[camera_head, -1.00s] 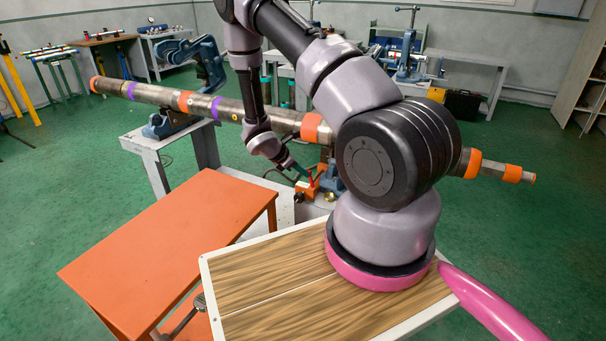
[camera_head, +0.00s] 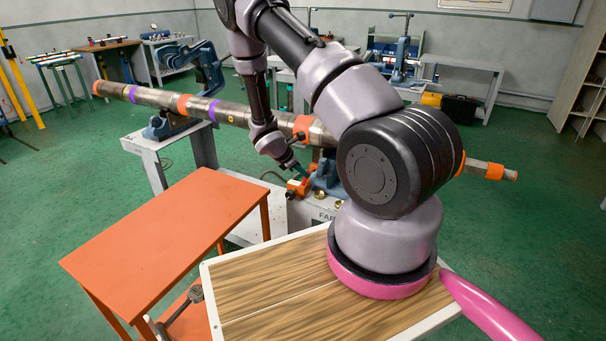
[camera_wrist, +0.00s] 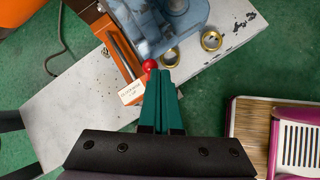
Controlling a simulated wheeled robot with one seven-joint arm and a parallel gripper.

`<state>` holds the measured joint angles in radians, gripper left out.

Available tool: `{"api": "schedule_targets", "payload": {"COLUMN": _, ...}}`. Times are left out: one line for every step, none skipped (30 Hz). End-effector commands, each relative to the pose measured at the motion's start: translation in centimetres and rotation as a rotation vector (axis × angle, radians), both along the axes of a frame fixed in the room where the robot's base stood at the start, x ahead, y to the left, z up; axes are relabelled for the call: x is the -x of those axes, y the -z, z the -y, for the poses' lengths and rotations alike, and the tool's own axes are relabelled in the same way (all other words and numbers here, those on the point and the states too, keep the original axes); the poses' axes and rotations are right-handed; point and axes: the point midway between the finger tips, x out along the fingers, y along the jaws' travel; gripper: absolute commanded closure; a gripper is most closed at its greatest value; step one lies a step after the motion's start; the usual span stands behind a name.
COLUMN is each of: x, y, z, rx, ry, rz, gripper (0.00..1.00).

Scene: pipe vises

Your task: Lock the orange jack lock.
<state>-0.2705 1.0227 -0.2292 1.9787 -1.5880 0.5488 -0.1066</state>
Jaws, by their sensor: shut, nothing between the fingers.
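The orange jack lock (camera_head: 297,187) sits low beside the blue vise foot (camera_head: 326,178), under the long pipe. In the wrist view it is an orange body (camera_wrist: 128,62) with a small label tag and a red ball knob (camera_wrist: 150,65). My gripper (camera_wrist: 163,60) has its green fingers together, with the tips right beside the red knob. Whether they touch it I cannot tell. In the head view my gripper (camera_head: 304,172) is small, just above the lock. The lock's lever is mostly hidden there.
An orange table (camera_head: 165,225) stands at left front. The steel pipe (camera_head: 240,112) with orange and purple bands crosses behind my arm. Two brass rings (camera_wrist: 211,41) lie on the white bench (camera_wrist: 262,20) near the lock. Green floor is open at right.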

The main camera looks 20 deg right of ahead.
Motion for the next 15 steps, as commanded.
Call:
{"api": "schedule_targets", "payload": {"x": -0.02, "y": 0.07, "z": 0.09, "rx": 0.001, "ry": 0.0, "rz": 0.0, "gripper": 1.0}}
{"api": "schedule_targets", "payload": {"x": -0.01, "y": 0.11, "z": 0.12, "rx": 0.002, "ry": 0.0, "rz": 0.0, "gripper": 1.0}}
{"api": "schedule_targets", "payload": {"x": -0.01, "y": 0.16, "z": 0.16, "rx": 0.002, "ry": 0.0, "rz": -0.001, "gripper": 1.0}}
{"api": "schedule_targets", "payload": {"x": -0.02, "y": 0.15, "z": 0.14, "rx": 0.001, "ry": 0.0, "rz": 0.0, "gripper": 1.0}}
{"api": "schedule_targets", "payload": {"x": -0.02, "y": 0.13, "z": 0.14, "rx": 0.001, "ry": 0.0, "rz": 0.0, "gripper": 1.0}}
{"api": "schedule_targets", "payload": {"x": -0.02, "y": 0.13, "z": 0.13, "rx": 0.001, "ry": 0.0, "rz": 0.0, "gripper": 1.0}}
{"api": "schedule_targets", "payload": {"x": -0.02, "y": 0.13, "z": 0.12, "rx": 0.001, "ry": 0.0, "rz": 0.0, "gripper": 1.0}}
{"api": "schedule_targets", "payload": {"x": -0.02, "y": 0.12, "z": 0.12, "rx": 0.001, "ry": 0.0, "rz": 0.0, "gripper": 1.0}}
{"api": "schedule_targets", "payload": {"x": -0.02, "y": 0.12, "z": 0.12, "rx": 0.001, "ry": 0.0, "rz": 0.0, "gripper": 1.0}}
{"api": "schedule_targets", "payload": {"x": -0.02, "y": 0.1, "z": 0.11, "rx": 0.001, "ry": 0.0, "rz": 0.0, "gripper": 1.0}}
{"api": "schedule_targets", "payload": {"x": -0.03, "y": 0.06, "z": 0.11, "rx": 0.001, "ry": 0.0, "rz": 0.0, "gripper": 1.0}}
{"api": "schedule_targets", "payload": {"x": -0.03, "y": -0.01, "z": 0.11, "rx": 0.001, "ry": 0.0, "rz": 0.0, "gripper": 1.0}}
{"api": "schedule_targets", "payload": {"x": -0.05, "y": -0.09, "z": 0.1, "rx": 0.001, "ry": 0.0, "rz": 0.0, "gripper": 1.0}}
{"api": "schedule_targets", "payload": {"x": -0.05, "y": -0.19, "z": 0.1, "rx": 0.001, "ry": 0.0, "rz": 0.001, "gripper": 1.0}}
{"api": "schedule_targets", "payload": {"x": -0.07, "y": -0.35, "z": 0.1, "rx": 0.001, "ry": 0.0, "rz": 0.001, "gripper": 1.0}}
